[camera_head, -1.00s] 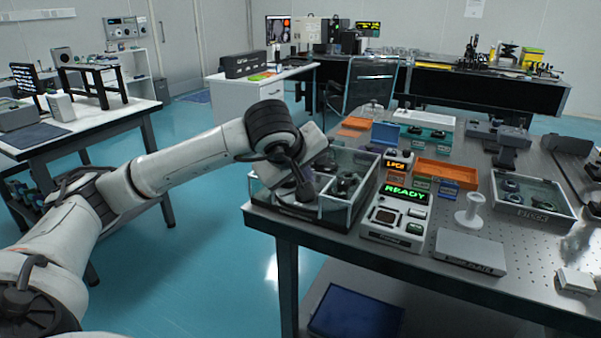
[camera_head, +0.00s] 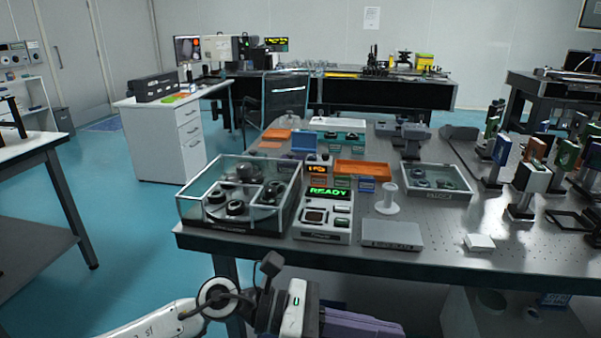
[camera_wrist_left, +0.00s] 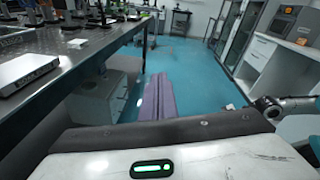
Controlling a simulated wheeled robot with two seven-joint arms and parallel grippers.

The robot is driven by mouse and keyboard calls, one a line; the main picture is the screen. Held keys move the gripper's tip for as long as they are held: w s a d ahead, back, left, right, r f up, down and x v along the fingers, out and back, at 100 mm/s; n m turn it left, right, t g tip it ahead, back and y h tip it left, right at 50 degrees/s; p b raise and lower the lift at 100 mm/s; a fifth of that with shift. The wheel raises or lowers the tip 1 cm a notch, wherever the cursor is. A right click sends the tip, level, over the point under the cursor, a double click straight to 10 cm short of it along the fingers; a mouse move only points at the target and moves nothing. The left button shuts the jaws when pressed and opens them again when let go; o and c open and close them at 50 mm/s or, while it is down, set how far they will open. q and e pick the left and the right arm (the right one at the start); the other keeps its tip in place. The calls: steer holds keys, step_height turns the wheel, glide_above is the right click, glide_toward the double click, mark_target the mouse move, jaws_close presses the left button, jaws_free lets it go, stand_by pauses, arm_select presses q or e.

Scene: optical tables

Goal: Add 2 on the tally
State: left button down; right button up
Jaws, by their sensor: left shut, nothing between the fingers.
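A light-coloured device (camera_head: 324,217) with a green READY display (camera_head: 329,193) and dark square keys stands near the table's front edge. Behind it is a small unit with an orange lit display (camera_head: 318,170), its text too small to read. I cannot tell which of them is the tally. My left gripper (camera_head: 385,329) is low at the bottom of the head view, in front of the table and apart from both units. Its purple fingers lie together and empty in the left wrist view (camera_wrist_left: 159,80). My right gripper is not in view.
A glass-walled case (camera_head: 188,211) with dark round parts stands left of the device. A grey flat box (camera_head: 391,236), a white spool (camera_head: 387,199) and an open tray (camera_head: 437,194) are to its right. Optical mounts (camera_head: 520,190) crowd the table's right end.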

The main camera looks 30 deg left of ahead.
arm_select(q)
steer(key=w+a+f+n+t+y, duration=0.1)
steer(key=a+f+n+t+y, duration=0.4)
steer(key=n, duration=1.1)
steer(key=a+f+n+t+y, duration=0.4)
steer(key=f+n, duration=0.3)
steer(key=n, duration=0.9)
steer(key=s+f+n+g+y, duration=0.3)
steer(key=s+f+n+g, duration=0.3)
steer(key=s+f+n, duration=0.6)
steer(key=s+f, duration=0.3)
steer(key=f, duration=0.3)
steer(key=shift+d+f, duration=0.25)
steer(key=shift+f, duration=0.05)
